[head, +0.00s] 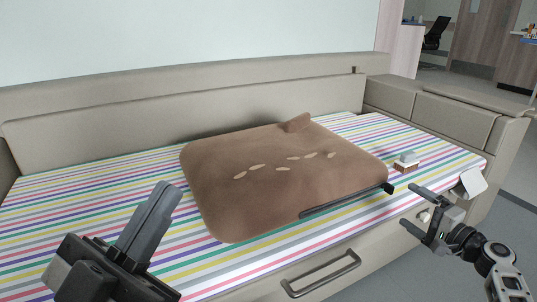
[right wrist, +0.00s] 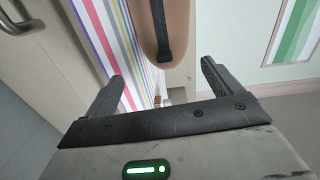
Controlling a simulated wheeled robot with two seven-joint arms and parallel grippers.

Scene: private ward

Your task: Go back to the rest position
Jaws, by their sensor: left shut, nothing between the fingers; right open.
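My left gripper (head: 152,222) is shut and empty, at the lower left in the head view, in front of the striped bench top. My right gripper (head: 421,213) is open and empty at the lower right, by the bench's front edge. In the right wrist view its two fingers (right wrist: 163,86) stand apart with nothing between them. A brown padded piece (head: 285,210) with several pale slits lies on the striped cover (head: 50,212), between the two grippers and apart from both. A black strap (right wrist: 160,30) on its edge shows beyond the right fingers.
A small white and brown block (head: 406,162) lies on the cover at right, beyond my right gripper. A drawer handle (head: 320,274) sticks out from the bench front. The bench has a raised back (head: 180,112) and right armrest (head: 455,118). Grey floor is free at right.

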